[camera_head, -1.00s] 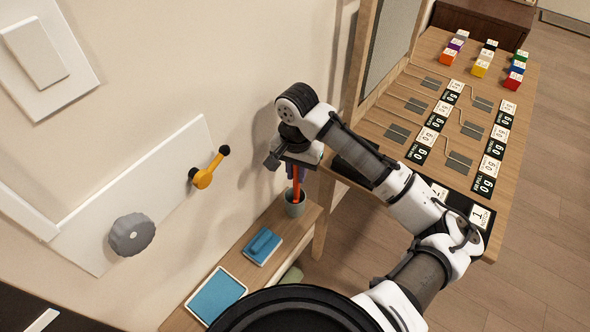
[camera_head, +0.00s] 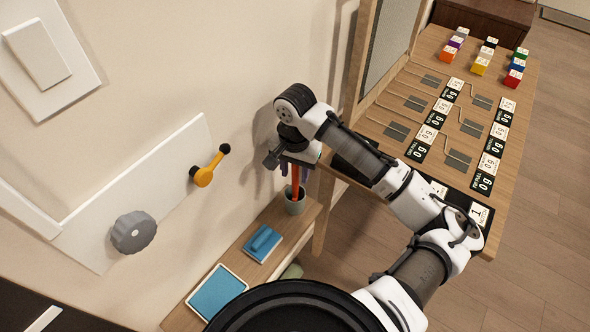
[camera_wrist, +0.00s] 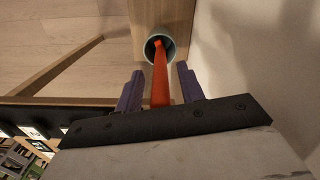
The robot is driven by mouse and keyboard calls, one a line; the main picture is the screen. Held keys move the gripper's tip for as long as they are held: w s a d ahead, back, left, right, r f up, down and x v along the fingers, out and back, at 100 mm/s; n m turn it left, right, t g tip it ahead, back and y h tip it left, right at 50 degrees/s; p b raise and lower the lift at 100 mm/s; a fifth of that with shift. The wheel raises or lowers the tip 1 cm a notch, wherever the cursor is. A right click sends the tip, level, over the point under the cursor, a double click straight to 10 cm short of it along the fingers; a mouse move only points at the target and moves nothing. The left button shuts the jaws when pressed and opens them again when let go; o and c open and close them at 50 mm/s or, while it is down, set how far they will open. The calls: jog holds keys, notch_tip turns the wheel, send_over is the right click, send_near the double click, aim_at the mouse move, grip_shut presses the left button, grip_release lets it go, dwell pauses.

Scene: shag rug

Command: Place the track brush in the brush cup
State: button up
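The orange-red track brush (camera_head: 295,184) stands in the small grey-green brush cup (camera_head: 295,207) on the wooden shelf. In the wrist view the brush (camera_wrist: 160,78) runs from between my fingers down into the mouth of the cup (camera_wrist: 148,52). My gripper (camera_head: 295,172) is above the cup, with its purple fingers apart on both sides of the brush. In the wrist view my gripper (camera_wrist: 158,82) shows a gap between the brush and each finger. The brush's lower end is hidden inside the cup.
A blue block-like item (camera_head: 263,243) and a blue tray-like pad (camera_head: 217,293) lie on the shelf (camera_head: 245,270). The wall with a yellow lever (camera_head: 203,177) and grey knob (camera_head: 133,233) is close on the left. A wooden table (camera_head: 400,85) with cards and coloured blocks stands right.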

notch_tip(320, 180, up, 12)
jog(key=shift+r+b, duration=0.1)
jog(key=shift+b, duration=0.45)
